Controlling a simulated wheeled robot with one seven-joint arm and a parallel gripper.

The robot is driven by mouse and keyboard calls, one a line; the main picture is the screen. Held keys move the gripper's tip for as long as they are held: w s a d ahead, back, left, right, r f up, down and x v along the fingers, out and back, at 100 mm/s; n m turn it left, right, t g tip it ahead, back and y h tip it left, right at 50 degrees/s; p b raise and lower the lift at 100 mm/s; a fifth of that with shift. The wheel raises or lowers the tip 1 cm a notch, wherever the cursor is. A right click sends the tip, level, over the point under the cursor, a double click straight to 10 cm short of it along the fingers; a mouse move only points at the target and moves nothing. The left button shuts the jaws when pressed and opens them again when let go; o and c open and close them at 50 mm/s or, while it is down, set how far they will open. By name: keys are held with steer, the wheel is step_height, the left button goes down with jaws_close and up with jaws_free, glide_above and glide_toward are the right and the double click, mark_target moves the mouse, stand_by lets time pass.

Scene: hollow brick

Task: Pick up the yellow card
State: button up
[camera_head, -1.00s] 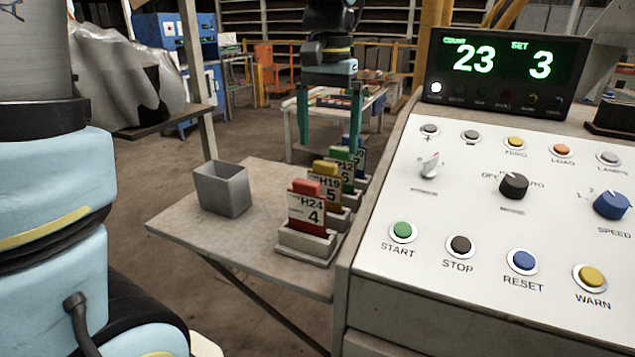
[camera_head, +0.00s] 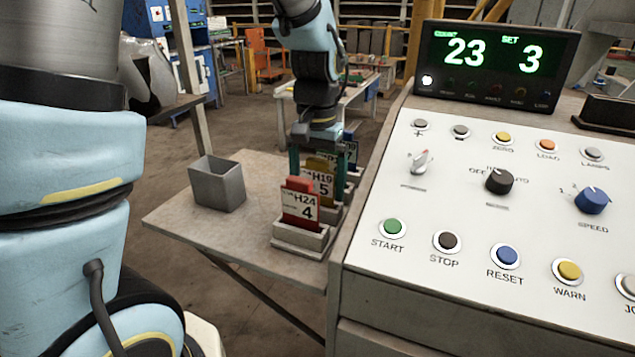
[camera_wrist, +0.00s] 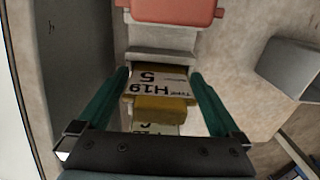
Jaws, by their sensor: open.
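The yellow card (camera_head: 318,180), marked H19 and 5, stands in its holder behind the red card in the head view. In the wrist view the yellow card (camera_wrist: 158,92) lies between the two teal fingers. My gripper (camera_head: 318,168) has come down over the row of cards, its fingers on either side of the yellow card. In the wrist view my gripper (camera_wrist: 160,85) is open, with a gap between each finger and the card. The green card behind is mostly hidden in the head view.
The red card (camera_head: 299,203), marked H24 and 4, stands in front in its own holder (camera_head: 298,238). A blue card (camera_head: 350,150) is behind. A grey open bin (camera_head: 217,184) stands left on the small table (camera_head: 180,222). The control console (camera_head: 440,190) borders the row's right.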

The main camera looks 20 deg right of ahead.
steer(key=shift+c, duration=0.2)
steer(key=c, duration=1.1)
steer(key=shift+o, duration=0.2)
steer(key=shift+r, duration=0.1)
